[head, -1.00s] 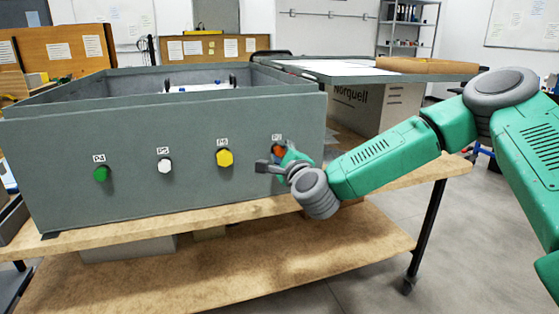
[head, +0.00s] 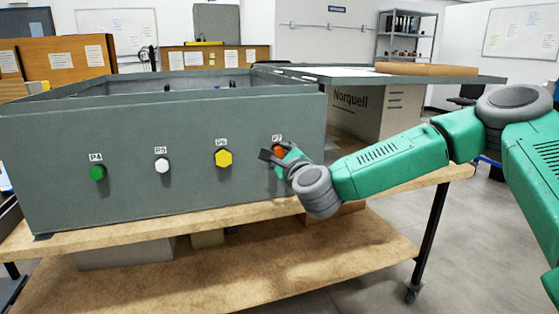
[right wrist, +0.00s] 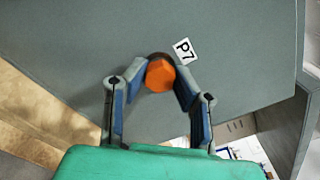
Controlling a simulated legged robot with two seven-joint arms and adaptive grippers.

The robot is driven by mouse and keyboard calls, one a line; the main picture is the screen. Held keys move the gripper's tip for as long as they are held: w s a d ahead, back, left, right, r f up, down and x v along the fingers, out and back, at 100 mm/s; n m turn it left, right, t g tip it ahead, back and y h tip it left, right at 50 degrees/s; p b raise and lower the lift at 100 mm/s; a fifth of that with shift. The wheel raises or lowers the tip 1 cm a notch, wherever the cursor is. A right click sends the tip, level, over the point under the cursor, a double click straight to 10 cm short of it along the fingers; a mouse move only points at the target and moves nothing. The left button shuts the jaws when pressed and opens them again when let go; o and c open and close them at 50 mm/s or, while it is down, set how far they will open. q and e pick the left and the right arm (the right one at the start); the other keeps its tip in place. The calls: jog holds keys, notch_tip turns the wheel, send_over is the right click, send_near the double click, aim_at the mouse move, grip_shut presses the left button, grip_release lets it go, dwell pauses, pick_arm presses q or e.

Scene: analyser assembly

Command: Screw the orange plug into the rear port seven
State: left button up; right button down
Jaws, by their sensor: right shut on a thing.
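The orange plug (head: 279,152) sits at the port under the P7 label, at the right end of the grey case's (head: 130,200) front panel. In the right wrist view the plug (right wrist: 160,76) shows its hexagonal orange head, and the P7 label (right wrist: 183,50) is just beside it. My right gripper (head: 276,156) is at the panel, shut on the plug. Its two fingers lie on either side of the head in the right wrist view. How deep the plug sits in the port is hidden. My left gripper is not in view.
A green plug (head: 97,172), a white plug (head: 162,165) and a yellow plug (head: 223,158) stand in a row under P4, P5 and P6. The case rests on a wooden bench (head: 130,232). A box marked Norquell (head: 365,115) stands behind right.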

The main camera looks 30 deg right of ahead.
jog(key=shift+d+m+b, duration=0.1)
jog(key=shift+m+b, duration=2.05)
jog(key=shift+m, duration=0.05)
jog(key=c, duration=1.2)
grip_release()
jog(key=shift+s, duration=0.1)
jog(key=v, duration=0.6)
jog(key=shift+s, duration=0.4)
